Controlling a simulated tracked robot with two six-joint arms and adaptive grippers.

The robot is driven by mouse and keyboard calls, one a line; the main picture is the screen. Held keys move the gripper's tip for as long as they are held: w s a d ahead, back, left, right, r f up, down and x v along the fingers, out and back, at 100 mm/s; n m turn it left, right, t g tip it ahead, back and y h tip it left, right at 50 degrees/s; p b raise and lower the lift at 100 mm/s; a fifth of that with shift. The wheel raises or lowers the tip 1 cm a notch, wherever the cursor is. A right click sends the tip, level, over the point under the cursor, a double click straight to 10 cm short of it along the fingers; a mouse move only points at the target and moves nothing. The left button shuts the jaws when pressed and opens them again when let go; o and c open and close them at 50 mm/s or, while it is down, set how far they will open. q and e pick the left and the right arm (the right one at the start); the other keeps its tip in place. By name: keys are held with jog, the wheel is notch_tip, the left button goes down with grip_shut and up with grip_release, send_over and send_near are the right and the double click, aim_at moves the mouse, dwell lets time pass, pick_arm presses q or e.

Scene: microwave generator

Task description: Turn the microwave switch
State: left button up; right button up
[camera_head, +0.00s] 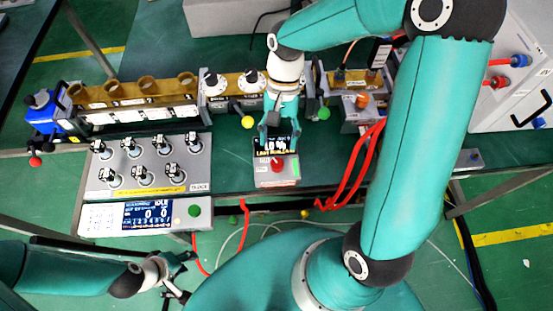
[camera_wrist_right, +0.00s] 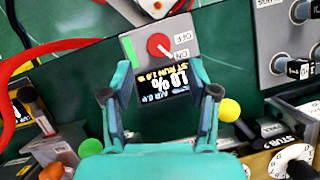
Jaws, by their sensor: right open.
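The microwave switch is a round red knob (camera_head: 277,165) on a small grey box (camera_head: 265,180) with a dark display, near the front edge of the green table. In the right wrist view the red knob (camera_wrist_right: 160,46) has a white pointer mark and sits by ON and OFF labels, with the lit display (camera_wrist_right: 163,80) beside it. My right gripper (camera_head: 280,141) is open and empty above the display end of the box. In the wrist view its fingers (camera_wrist_right: 160,95) straddle the display, apart from the knob. My left gripper (camera_head: 180,277) looks open and empty at the lower left, off the table.
A grey panel with several black switches (camera_head: 150,165) stands left of the box, with a display unit (camera_head: 140,216) in front. Gauges, yellow and green balls and brass parts (camera_head: 135,92) line the back. Red cables (camera_head: 362,165) loop to the right.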

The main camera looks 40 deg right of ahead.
aim_at(276, 162)
jog(key=x, duration=0.8)
jog(key=shift+d, duration=0.1)
grip_shut()
jog(key=shift+n, duration=0.4)
jog(key=n+g+h+b, duration=0.1)
jog(key=n+h, duration=0.1)
jog(key=n, duration=0.3)
jog(key=n+h+b, duration=0.1)
jog(key=n+h, duration=0.1)
jog(key=n, duration=0.4)
jog(key=shift+w, duration=0.1)
jog(key=shift+h, duration=0.3)
